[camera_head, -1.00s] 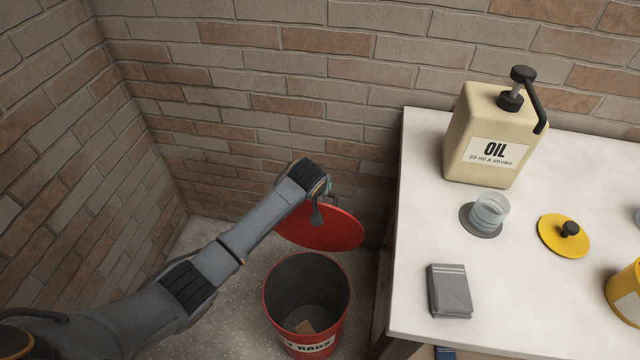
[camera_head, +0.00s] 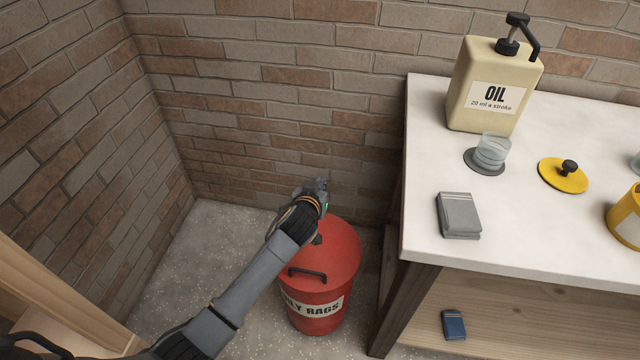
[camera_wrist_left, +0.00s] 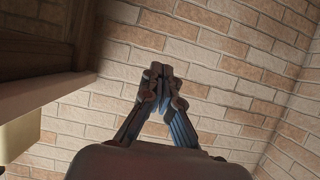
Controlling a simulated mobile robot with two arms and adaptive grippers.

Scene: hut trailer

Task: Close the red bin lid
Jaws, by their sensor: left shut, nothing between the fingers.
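The red bin (camera_head: 318,318) stands on the floor left of the table, its label partly hidden by my left arm and reading "...LY RAGS". Its red lid (camera_head: 337,250) lies over the bin's mouth, with a black handle at the front; the lid looks down all round. My left gripper (camera_head: 318,186) is just above and behind the lid's far edge, near the brick wall. I cannot tell whether it touches the lid. In the left wrist view the left gripper's fingers (camera_wrist_left: 160,76) are together and empty, facing the bricks. My right gripper is not in view.
The white-topped table (camera_head: 425,215) stands close at the right, bearing an oil can (camera_head: 492,85), a glass (camera_head: 491,150), grey cloth (camera_head: 459,215) and a yellow lid (camera_head: 562,176). A blue folded cloth (camera_head: 453,325) lies on the lower shelf. Brick walls close in behind and left.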

